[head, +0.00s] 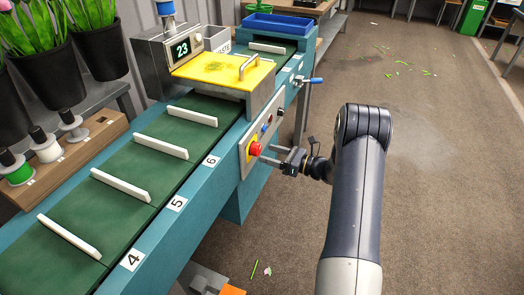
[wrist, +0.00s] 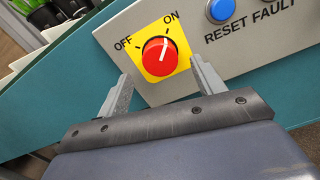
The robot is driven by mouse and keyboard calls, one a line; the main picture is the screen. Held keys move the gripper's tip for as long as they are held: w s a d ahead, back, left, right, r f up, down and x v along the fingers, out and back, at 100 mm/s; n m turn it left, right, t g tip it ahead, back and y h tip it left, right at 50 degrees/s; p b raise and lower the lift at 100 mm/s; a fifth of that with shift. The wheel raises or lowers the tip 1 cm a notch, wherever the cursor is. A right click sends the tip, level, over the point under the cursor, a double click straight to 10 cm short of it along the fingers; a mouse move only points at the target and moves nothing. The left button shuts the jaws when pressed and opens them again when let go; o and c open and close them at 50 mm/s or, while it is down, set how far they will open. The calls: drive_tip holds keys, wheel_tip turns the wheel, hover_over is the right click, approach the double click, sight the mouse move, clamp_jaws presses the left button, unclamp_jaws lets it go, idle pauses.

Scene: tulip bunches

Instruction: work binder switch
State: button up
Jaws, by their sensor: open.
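The binder switch is a red rotary knob (wrist: 158,58) on a yellow plate (wrist: 179,63), on the side panel of the green conveyor machine. Its white mark points up and slightly right, toward the ON label (wrist: 171,18); the OFF label (wrist: 123,43) is to the left. The knob also shows in the head view (head: 255,149). My gripper (wrist: 160,69) is open, one finger either side of the knob, with gaps visible. In the head view my gripper (head: 266,153) points at the panel close to the knob. Contact cannot be seen.
A blue RESET FAULT button (wrist: 220,10) is right of the switch. The binder (head: 215,70) has a yellow cover and a display reading 23. White dividers (head: 162,146) cross the green belt. A blue-handled lever (head: 309,80) sticks out farther along. The floor to the right is mostly clear.

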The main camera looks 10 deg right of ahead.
sight(259, 150)
drive_tip(key=shift+x, duration=1.9)
drive_tip(key=shift+c, duration=0.6)
drive_tip(key=c, duration=0.9)
